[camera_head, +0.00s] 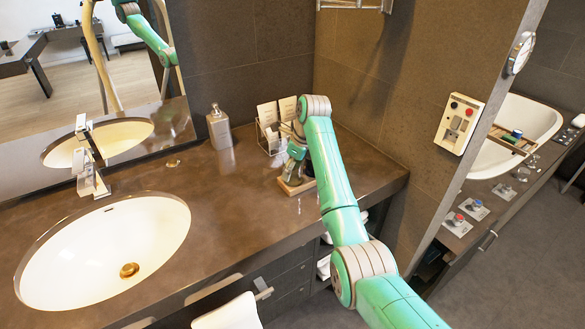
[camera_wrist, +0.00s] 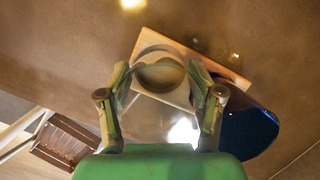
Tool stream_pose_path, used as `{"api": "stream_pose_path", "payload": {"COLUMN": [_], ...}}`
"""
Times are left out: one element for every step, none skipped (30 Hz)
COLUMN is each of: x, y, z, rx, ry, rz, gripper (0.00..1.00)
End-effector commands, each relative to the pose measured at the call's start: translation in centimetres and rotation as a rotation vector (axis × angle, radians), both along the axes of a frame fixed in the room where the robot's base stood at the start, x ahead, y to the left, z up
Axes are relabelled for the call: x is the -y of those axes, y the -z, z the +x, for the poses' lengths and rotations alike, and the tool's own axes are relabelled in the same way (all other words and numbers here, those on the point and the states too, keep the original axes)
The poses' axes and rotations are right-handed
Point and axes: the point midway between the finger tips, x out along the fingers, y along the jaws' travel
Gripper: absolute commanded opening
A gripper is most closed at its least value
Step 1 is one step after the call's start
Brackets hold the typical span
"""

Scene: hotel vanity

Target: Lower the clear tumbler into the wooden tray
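The wooden tray (camera_head: 284,187) is on the brown counter near the back corner. It also shows in the wrist view (camera_wrist: 231,76), under the fingers. The clear tumbler (camera_wrist: 160,73) is between my two fingertips in the wrist view, over the tray. My gripper (camera_wrist: 159,85) is shut on it, with a finger on each side. I cannot tell whether its base touches the tray. In the head view my gripper (camera_head: 296,168) is just over the tray, and my arm hides much of this spot. A dark blue glossy vessel (camera_wrist: 250,130) is beside the right finger.
A wire rack with cards (camera_head: 267,125) stands just behind the gripper. A soap dispenser (camera_head: 219,127) is left of it, and the white sink (camera_head: 100,250) and faucet (camera_head: 88,165) are further left. A wall is close on the right. The counter between sink and tray is clear.

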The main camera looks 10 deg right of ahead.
Motion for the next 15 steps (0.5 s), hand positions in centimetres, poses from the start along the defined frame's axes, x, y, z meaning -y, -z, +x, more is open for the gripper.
{"api": "stream_pose_path", "payload": {"x": [0.00,0.00,0.00,0.00,0.00,0.00,0.00,0.00,0.01,0.01,0.01,0.01,0.02,0.04,0.08], "y": [-0.04,-0.04,-0.04,-0.04,-0.04,-0.03,-0.03,-0.03,-0.03,-0.03,-0.03,0.00,-0.05,-0.13,-0.35], "z": [0.01,0.01,0.01,0.01,0.01,0.01,0.01,0.01,0.01,0.01,0.01,-0.01,-0.01,-0.01,-0.03], "rx": [0.000,0.000,0.000,0.000,0.000,0.000,0.000,0.000,0.000,0.000,0.000,0.000,0.000,0.000,0.001], "ry": [0.000,0.000,0.000,0.000,0.000,0.000,0.000,0.000,0.000,0.000,0.000,0.000,0.000,0.000,0.000], "rz": [0.000,0.000,0.000,0.000,0.000,0.000,0.000,0.000,0.000,0.000,0.000,0.000,0.000,0.000,0.000], "gripper": [0.77,0.85,0.95,0.95,0.95,0.95,0.95,0.95,0.95,0.95,0.95,0.95,0.95,0.95,0.95]}}
